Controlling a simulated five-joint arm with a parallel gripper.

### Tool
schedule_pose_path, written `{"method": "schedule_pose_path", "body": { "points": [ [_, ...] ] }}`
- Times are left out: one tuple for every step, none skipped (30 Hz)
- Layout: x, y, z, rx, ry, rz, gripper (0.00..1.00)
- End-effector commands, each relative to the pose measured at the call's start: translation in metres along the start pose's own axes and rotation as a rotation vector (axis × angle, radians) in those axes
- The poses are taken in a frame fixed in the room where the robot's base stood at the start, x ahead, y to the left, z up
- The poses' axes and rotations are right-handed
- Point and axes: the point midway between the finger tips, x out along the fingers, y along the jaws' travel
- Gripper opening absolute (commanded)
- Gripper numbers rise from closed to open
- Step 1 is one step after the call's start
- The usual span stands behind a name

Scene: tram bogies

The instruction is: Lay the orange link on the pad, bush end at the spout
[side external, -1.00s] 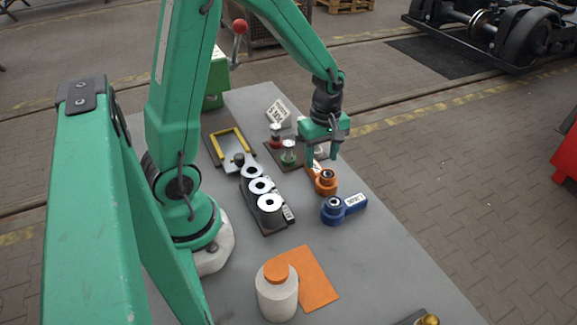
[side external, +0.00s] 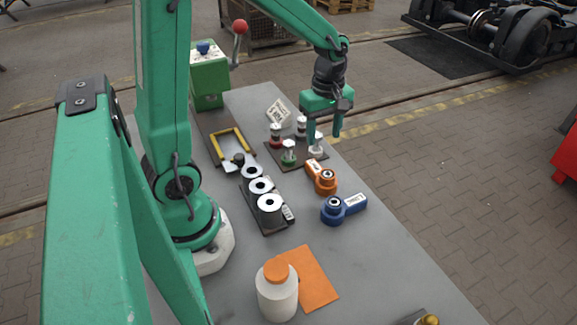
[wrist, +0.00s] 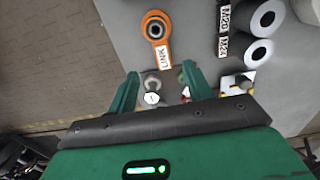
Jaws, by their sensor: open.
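The orange link (side external: 322,180) lies flat on the grey table, its bush end toward the front and its white label end toward the back. It also shows in the wrist view (wrist: 152,38), ahead of the fingers, bush end farther off. My gripper (side external: 324,138) is open and empty, raised above the table just behind the link, over the small rack of posts. In the wrist view my gripper (wrist: 161,78) has nothing between its fingertips. The orange pad (side external: 316,284) lies at the front beside a white bottle (side external: 277,298) with an orange top (side external: 276,270); its spout is hard to make out.
A blue link (side external: 343,207) lies just in front of the orange one. A rack of grey rings (side external: 268,205) stands to the left, with a yellow-handled tray (side external: 235,145) behind it. The posts (side external: 289,152) stand under my gripper. Table between blue link and pad is clear.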

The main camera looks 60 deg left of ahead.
Motion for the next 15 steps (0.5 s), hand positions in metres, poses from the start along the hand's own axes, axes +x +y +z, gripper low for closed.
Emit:
{"method": "schedule_pose_path", "body": {
  "points": [
    [0.000, 0.000, 0.000, 0.000, 0.000, 0.000, 0.51],
    [0.000, 0.000, 0.000, 0.000, 0.000, 0.000, 0.51],
    [0.000, 0.000, 0.000, 0.000, 0.000, 0.000, 0.51],
    [0.000, 0.000, 0.000, 0.000, 0.000, 0.000, 0.51],
    [0.000, 0.000, 0.000, 0.001, 0.000, 0.000, 0.51],
    [0.000, 0.000, 0.000, 0.003, 0.000, 0.001, 0.51],
    [-0.001, -0.001, 0.000, 0.007, 0.000, 0.002, 0.51],
    [-0.002, -0.001, 0.001, 0.013, 0.001, 0.004, 0.51],
    [-0.003, -0.002, 0.001, 0.024, 0.001, 0.008, 0.51],
    [-0.005, -0.002, 0.002, 0.037, 0.002, 0.012, 0.51],
    [-0.007, -0.003, 0.003, 0.052, 0.003, 0.018, 0.51],
    [-0.010, -0.005, 0.004, 0.078, 0.005, 0.026, 0.51],
    [-0.013, -0.006, 0.005, 0.100, 0.007, 0.033, 0.51],
    [-0.016, -0.007, 0.006, 0.126, 0.009, 0.042, 0.51],
    [-0.021, -0.010, 0.008, 0.166, 0.013, 0.055, 0.51]
  ]
}}
